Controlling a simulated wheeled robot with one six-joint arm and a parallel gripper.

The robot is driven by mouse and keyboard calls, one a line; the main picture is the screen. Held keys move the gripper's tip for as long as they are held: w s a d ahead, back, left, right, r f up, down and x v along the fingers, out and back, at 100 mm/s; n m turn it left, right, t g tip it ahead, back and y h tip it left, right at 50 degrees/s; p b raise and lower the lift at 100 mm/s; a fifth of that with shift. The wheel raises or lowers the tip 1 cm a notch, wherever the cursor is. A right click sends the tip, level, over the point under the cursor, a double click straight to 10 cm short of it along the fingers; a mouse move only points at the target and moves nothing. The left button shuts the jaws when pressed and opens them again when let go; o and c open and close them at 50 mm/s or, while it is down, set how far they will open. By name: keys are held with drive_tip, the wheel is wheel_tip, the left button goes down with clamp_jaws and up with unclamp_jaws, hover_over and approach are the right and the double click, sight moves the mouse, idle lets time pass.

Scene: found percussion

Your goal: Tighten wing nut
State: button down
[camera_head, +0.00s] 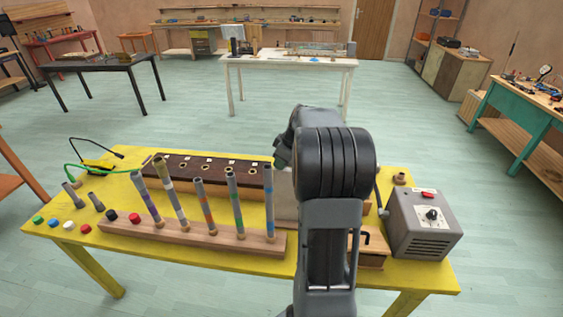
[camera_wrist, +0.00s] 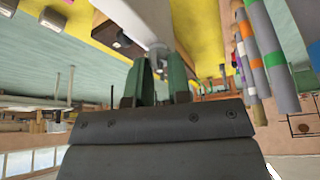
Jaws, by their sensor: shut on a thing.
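My gripper (camera_wrist: 159,75) has green jaws, seen in the wrist view shut around a small pale grey piece (camera_wrist: 157,48). This piece appears to be the wing nut, but its wings cannot be made out. It meets a larger pale grey part (camera_wrist: 150,20) above it in the picture. In the head view my arm hides the jaws and the wing nut. A light grey panel (camera_head: 285,200) shows partly beside my arm on the yellow table (camera_head: 190,262).
Several banded tubes (camera_head: 202,205) stand in a wooden base (camera_head: 170,232) left of my arm. A grey box with a knob (camera_head: 425,228) stands at the right. Coloured caps (camera_head: 68,226) lie at the left edge.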

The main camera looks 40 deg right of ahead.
drive_tip(key=m+h, duration=0.1)
drive_tip(key=m, duration=0.2)
drive_tip(key=shift+m+t, duration=0.3)
drive_tip(key=shift+m+h, duration=0.4)
drive_tip(key=shift+m, duration=0.3)
drive_tip(key=shift+m+h, duration=0.5)
drive_tip(key=shift+m, duration=0.8)
drive_tip(key=shift+p, duration=0.3)
drive_tip(key=shift+m+h+p, duration=0.5)
drive_tip(key=shift+m, duration=0.7)
drive_tip(key=shift+m+h, duration=0.3)
drive_tip(key=shift+m, duration=0.5)
drive_tip(key=shift+f+g, duration=0.1)
drive_tip(key=shift+g, duration=0.3)
